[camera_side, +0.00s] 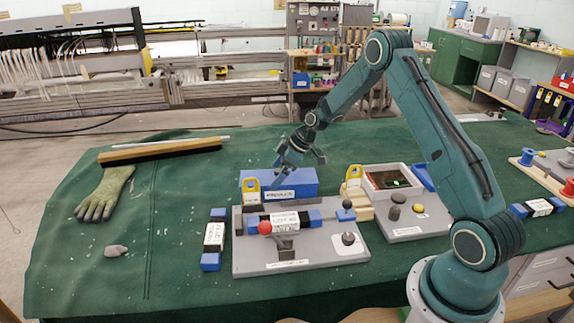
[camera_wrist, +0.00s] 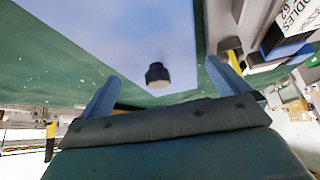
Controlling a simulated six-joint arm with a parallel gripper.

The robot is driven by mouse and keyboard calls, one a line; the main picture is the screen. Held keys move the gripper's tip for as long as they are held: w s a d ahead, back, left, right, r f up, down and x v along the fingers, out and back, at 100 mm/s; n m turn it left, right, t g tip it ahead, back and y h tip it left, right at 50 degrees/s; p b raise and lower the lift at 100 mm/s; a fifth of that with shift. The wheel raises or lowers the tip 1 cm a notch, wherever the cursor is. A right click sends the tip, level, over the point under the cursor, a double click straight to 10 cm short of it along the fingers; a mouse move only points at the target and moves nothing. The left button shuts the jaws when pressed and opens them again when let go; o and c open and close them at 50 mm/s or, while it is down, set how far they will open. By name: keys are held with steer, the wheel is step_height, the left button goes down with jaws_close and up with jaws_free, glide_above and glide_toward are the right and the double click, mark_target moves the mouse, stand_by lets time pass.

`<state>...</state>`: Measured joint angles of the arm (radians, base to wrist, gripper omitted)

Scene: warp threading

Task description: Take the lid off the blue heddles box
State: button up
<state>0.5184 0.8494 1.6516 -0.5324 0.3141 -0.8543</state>
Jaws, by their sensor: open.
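The blue heddles box (camera_side: 292,186) stands on the green bench behind the grey fixture, with a white label on its front. In the wrist view its lid (camera_wrist: 115,40) is a broad pale blue surface with a dark round knob (camera_wrist: 157,76). The lid appears to lie on the box. My gripper (camera_side: 300,163) is open and empty above the box. In the wrist view its two blue fingers spread to either side of the knob, apart from it. The knob is not clear in the side view.
Yellow tags (camera_side: 251,190) stand near the box. The grey fixture (camera_side: 258,262) with a red ball (camera_side: 265,227) is in front. A glove (camera_side: 104,194) and brush (camera_side: 160,151) lie left, with clear cloth between.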

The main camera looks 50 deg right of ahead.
mark_target(278, 170)
steer(key=c, duration=0.9)
steer(key=shift+r, duration=0.15)
step_height(278, 170, up, 20)
stand_by(0.7)
